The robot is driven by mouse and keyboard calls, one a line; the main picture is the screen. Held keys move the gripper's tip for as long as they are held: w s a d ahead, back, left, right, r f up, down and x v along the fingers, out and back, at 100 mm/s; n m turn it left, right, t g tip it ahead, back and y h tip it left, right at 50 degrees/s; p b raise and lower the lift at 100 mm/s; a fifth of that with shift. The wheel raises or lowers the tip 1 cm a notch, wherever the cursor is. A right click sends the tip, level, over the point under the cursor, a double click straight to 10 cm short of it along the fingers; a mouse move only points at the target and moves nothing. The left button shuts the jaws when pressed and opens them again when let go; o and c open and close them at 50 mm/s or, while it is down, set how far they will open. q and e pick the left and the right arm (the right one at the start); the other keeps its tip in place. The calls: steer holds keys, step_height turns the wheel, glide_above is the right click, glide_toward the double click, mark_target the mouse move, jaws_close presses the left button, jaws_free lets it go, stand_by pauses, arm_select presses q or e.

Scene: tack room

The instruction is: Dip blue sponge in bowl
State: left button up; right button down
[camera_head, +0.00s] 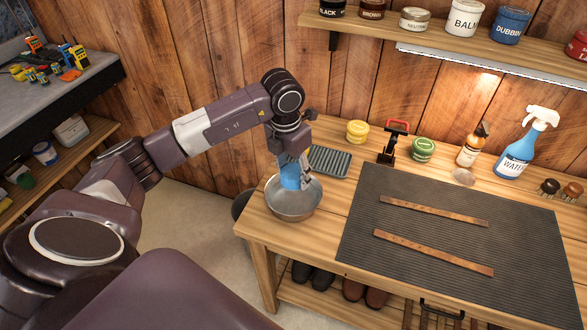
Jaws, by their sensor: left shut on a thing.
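The blue sponge (290,179) is held in my left gripper (294,170), which is shut on it and points down. The sponge is over the metal bowl (294,207), within its rim as seen from above. I cannot tell whether the sponge touches the inside of the bowl. The bowl stands at the left front corner of the wooden bench. My right gripper is not in view.
A grey tray (331,162) lies behind the bowl. A ribbed dark mat (461,246) with two leather straps (433,252) covers much of the bench. A yellow tin (357,132), a green tin (422,149) and a blue spray bottle (525,150) stand along the back.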

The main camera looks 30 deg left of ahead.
arm_select(q)
step_height(320, 180, down, 3)
steer(key=shift+w+f+b, duration=0.1)
steer(key=shift+f+b, duration=0.05)
steer(key=shift+b, duration=0.75)
steer(key=shift+f+b, duration=0.65)
steer(key=shift+f, duration=0.1)
step_height(320, 180, down, 3)
steer(key=b, duration=0.3)
steer(key=shift+f, duration=0.2)
step_height(320, 180, up, 4)
steer(key=p, duration=0.3)
steer(key=shift+r, duration=0.25)
steer(key=shift+r+p, duration=2.6)
steer(key=shift+r, duration=1.7)
